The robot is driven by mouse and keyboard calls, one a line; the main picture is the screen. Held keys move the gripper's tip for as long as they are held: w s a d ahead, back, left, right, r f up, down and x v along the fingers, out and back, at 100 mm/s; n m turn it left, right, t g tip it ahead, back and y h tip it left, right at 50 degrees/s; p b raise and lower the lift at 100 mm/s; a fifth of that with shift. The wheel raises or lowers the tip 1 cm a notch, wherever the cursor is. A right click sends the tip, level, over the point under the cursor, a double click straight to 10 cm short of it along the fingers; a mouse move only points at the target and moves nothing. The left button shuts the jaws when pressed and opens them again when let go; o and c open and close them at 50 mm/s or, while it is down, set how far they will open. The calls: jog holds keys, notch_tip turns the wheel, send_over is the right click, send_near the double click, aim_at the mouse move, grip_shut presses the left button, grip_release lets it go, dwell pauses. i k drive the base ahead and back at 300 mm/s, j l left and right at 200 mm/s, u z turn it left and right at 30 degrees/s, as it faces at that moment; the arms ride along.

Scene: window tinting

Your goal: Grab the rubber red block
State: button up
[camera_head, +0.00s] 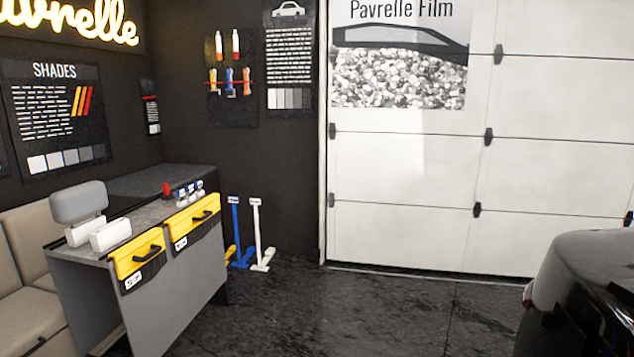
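A small red object (167,189) stands on the dark top of the grey counter (146,213), near its middle. It is the only loose red item I see on the counter, and it is too small to tell if it is rubber. Several small blue and white items stand just to its right. My gripper is not in view.
A grey rounded object (79,202) and white pieces (110,235) sit on the counter's near end. Yellow pouches (138,256) hang on its front. A beige sofa (22,262) is at left, a dark glossy body (592,285) at right. The middle floor is clear.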

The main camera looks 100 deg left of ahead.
aim_at(168, 195)
jog(key=u, duration=3.85)
jog(key=i+z, duration=0.4)
jog(key=i, duration=2.2)
jog(key=i+u, duration=0.1)
jog(key=i, duration=0.75)
jog(key=i+l+u, duration=0.15)
jog(key=i, duration=0.7)
jog(key=i+l+u, duration=0.1)
jog(key=u, duration=1.45)
jog(key=l+u, duration=0.1)
jog(key=l, duration=0.1)
